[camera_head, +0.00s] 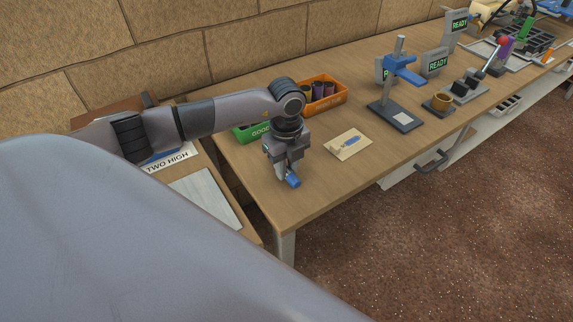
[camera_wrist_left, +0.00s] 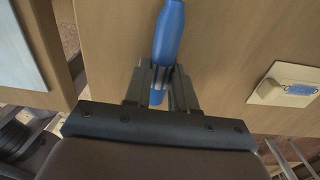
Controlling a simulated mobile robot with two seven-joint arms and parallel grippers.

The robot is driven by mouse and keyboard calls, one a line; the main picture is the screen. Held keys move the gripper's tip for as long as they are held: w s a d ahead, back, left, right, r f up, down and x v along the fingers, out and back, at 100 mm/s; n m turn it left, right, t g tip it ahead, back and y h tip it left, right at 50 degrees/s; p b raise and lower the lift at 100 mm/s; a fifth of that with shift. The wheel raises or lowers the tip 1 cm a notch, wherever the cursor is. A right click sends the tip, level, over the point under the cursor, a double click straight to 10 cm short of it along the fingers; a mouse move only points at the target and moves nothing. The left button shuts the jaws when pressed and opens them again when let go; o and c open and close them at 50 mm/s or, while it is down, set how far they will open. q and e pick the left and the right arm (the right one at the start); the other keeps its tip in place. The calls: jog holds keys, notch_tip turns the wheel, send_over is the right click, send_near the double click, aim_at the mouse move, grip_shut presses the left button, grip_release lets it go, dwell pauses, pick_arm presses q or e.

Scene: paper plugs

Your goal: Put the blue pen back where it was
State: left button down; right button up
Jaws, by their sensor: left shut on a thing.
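The blue pen (camera_wrist_left: 168,35) is a thick blue rod held between the fingers of my left gripper (camera_wrist_left: 160,80). Part of it shows past the fingers and part shows between them. In the head view my left gripper (camera_head: 284,173) points down over the near left part of the table, with the blue pen (camera_head: 293,181) tilted at its tips. A pale card (camera_head: 342,153) with a blue pen-shaped mark lies to the right of the gripper, apart from it. The card also shows at the right in the left wrist view (camera_wrist_left: 298,100). My right gripper is not in view.
A green bin (camera_head: 246,134) marked GOOD and an orange bin (camera_head: 332,102) with dark cylinders stand behind the gripper. A stand with a blue arm (camera_head: 400,70) and several READY displays are farther right. Bare wood surrounds the card.

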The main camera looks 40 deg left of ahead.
pick_arm(q)
jog(key=c, duration=0.9)
grip_release()
jog(key=shift+f, duration=0.1)
notch_tip(320, 180, up, 12)
jog(key=shift+r+b, duration=0.15)
jog(key=shift+b, duration=0.3)
